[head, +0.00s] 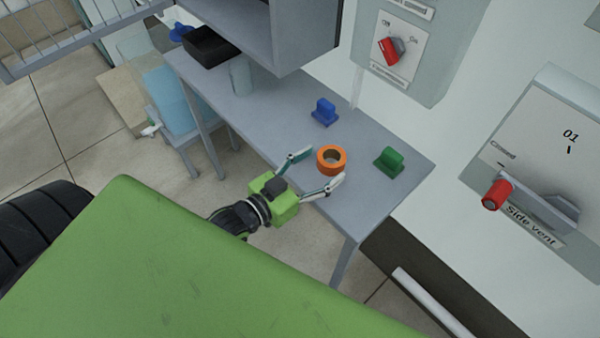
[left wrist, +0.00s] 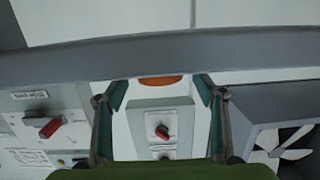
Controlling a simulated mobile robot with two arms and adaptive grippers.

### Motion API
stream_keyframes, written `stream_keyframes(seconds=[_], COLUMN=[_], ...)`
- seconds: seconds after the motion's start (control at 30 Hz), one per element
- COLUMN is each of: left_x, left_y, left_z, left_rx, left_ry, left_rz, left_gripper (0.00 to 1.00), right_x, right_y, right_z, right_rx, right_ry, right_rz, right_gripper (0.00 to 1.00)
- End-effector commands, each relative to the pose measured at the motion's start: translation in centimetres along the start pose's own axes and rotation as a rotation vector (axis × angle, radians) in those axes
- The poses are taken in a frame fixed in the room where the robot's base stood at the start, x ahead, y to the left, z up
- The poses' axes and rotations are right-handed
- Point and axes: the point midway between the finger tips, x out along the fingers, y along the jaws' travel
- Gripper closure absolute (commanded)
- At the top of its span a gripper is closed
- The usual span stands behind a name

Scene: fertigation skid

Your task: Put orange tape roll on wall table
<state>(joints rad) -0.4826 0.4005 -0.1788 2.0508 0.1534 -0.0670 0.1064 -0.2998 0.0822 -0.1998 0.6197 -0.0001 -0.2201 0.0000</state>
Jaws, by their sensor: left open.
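The orange tape roll (head: 331,170) lies flat on the grey wall table (head: 280,108), near its front edge, with its hole facing up. My left gripper (head: 325,165) is open at the table's front edge. Its two fingers point at the roll, one tip to the roll's left and one at its lower right; I cannot tell whether they touch it. In the left wrist view, part of the orange roll (left wrist: 160,81) shows between the open fingers, beside the grey table edge (left wrist: 160,56). My right gripper is not in view.
A blue block-like item (head: 323,113) and a green one (head: 389,163) stand on the table near the roll. A black bin (head: 208,47) and a grey cylinder (head: 240,76) are at its far left. A grey cabinet (head: 290,30) overhangs the table. A green surface (head: 180,260) fills the foreground.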

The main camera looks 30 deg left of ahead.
Motion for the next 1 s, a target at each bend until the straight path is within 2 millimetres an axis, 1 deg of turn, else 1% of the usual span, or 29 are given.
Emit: stream_keyframes(seconds=[0.03,0.2,0.3,0.4,0.6,0.97,1.0], left_x=[-1.3,-4.5,-5.9,-6.9,-7.8,-7.8,-7.7], left_y=[0.1,0.0,0.0,0.0,0.0,0.0,-0.2], left_z=[0.3,0.2,0.1,0.1,0.0,0.0,0.7], left_rx=[0.000,0.000,0.000,0.000,0.000,0.000,0.000], left_ry=[-0.005,-0.003,-0.003,-0.003,0.000,0.000,-0.011], left_rz=[0.001,0.001,0.001,0.001,0.001,0.001,-0.005], left_gripper=[0.37,0.37,0.37,0.37,0.37,0.37,0.37], right_x=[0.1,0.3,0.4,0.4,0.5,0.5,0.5], right_y=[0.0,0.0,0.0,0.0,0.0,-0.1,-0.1], right_z=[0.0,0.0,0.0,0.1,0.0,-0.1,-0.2], right_rx=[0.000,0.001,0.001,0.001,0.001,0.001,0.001], right_ry=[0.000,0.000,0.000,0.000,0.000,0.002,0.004], right_rz=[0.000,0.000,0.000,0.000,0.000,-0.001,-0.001], right_gripper=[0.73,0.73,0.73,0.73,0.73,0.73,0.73])
